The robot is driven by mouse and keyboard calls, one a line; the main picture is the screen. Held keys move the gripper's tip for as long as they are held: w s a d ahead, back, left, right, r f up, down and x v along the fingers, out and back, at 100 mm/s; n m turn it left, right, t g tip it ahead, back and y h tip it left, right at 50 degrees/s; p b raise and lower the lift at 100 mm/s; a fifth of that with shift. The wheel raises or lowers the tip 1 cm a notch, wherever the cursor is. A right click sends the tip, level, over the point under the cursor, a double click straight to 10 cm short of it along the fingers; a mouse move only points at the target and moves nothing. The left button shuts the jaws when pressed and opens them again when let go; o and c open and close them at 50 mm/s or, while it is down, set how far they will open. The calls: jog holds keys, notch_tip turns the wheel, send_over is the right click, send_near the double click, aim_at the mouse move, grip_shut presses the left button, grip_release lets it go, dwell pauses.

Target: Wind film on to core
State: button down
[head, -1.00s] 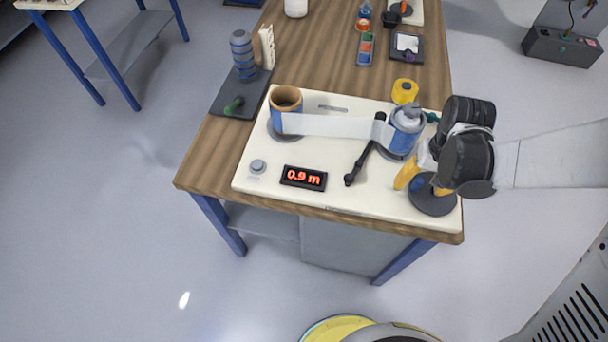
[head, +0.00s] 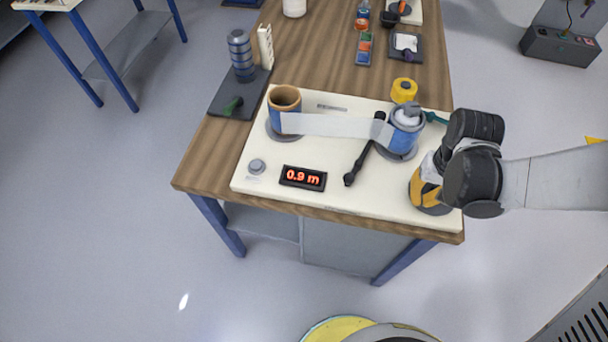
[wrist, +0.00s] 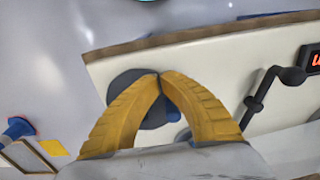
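A brown-rimmed core (head: 286,97) with a blue lower part stands upright at the left of the cream board (head: 260,190). A white film strip (head: 335,125) runs from it to a blue roller (head: 406,135) with a grey top. A black crank (head: 360,160) lies in front of that roller. My gripper (head: 424,192) is over the dark round disc at the board's front right corner. In the wrist view the yellow fingertips (wrist: 158,75) meet above the dark disc (wrist: 122,88). A small blue part (wrist: 172,110) shows between the fingers; I cannot tell whether they touch it.
A display (head: 303,178) reads 0.9 m, beside a grey knob (head: 257,166). A yellow roll (head: 404,90) stands behind the board. A dark tray (head: 240,100) with a ribbed blue-grey cylinder is at the table's left.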

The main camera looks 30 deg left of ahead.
jog(key=shift+s, duration=0.1)
jog(key=shift+s+d+r, duration=0.1)
jog(key=shift+s+d, duration=0.5)
jog(key=shift+s, duration=0.2)
jog(key=shift+c, duration=2.1)
grip_release()
jog(key=shift+r, duration=0.1)
notch_tip(320, 180, up, 7)
jog(key=p, duration=0.5)
